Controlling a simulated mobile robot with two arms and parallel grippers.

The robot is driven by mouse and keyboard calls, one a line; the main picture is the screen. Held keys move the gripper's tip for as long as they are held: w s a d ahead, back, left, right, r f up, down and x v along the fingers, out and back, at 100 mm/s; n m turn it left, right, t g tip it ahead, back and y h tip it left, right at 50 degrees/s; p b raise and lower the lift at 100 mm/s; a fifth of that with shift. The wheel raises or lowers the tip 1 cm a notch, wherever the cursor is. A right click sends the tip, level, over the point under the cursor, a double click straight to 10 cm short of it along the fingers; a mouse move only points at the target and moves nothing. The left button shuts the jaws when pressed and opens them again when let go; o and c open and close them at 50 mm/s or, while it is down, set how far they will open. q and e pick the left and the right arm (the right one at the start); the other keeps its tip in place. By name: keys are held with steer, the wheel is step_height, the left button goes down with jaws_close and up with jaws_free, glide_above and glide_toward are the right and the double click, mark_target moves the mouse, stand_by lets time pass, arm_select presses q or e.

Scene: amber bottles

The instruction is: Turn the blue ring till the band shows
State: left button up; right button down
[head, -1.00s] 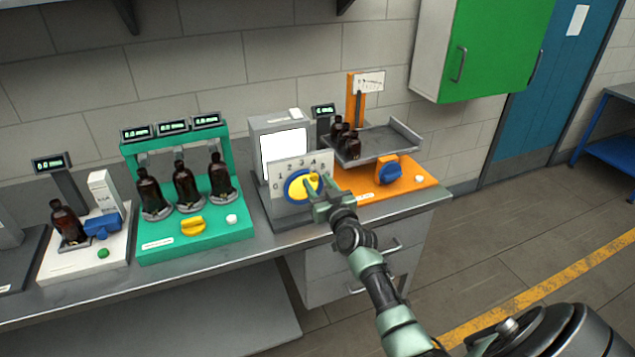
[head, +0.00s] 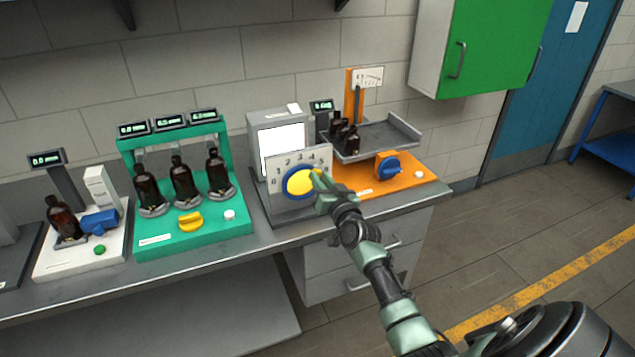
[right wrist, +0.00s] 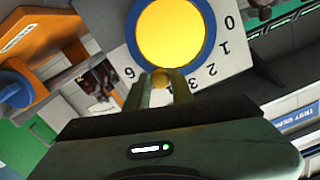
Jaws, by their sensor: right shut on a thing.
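The blue ring (head: 286,192) surrounds a yellow disc (head: 299,182) on a numbered plate (head: 277,208). In the right wrist view, the blue ring (right wrist: 137,15) and yellow disc (right wrist: 170,32) fill the top middle. A small yellowish knob (right wrist: 161,78) sits at the ring's edge. My right gripper (head: 318,178) is at the disc's right side; in the wrist view its fingers (right wrist: 162,85) are shut on that knob. The grey box behind has a plain bright white window (head: 283,150) with no band visible. My left gripper is not in view.
Left of the ring is a green stand (head: 235,231) with brown bottles and a yellow handle (head: 190,222). To the right, an orange base (head: 425,177) carries a grey tray (head: 405,140) with bottles and a blue knob (head: 388,166). A white scale station (head: 62,267) stands far left.

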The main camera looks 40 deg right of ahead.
steer(key=shift+d+f+m, duration=0.2)
steer(key=shift+f+m, duration=0.05)
steer(key=shift+m, duration=0.55)
steer(key=c, duration=1.2)
jaws_free()
steer(key=shift+c, duration=0.2)
steer(key=shift+s, duration=0.1)
steer(key=b+v, duration=0.1)
steer(key=v, duration=0.6)
steer(key=shift+s, duration=0.35)
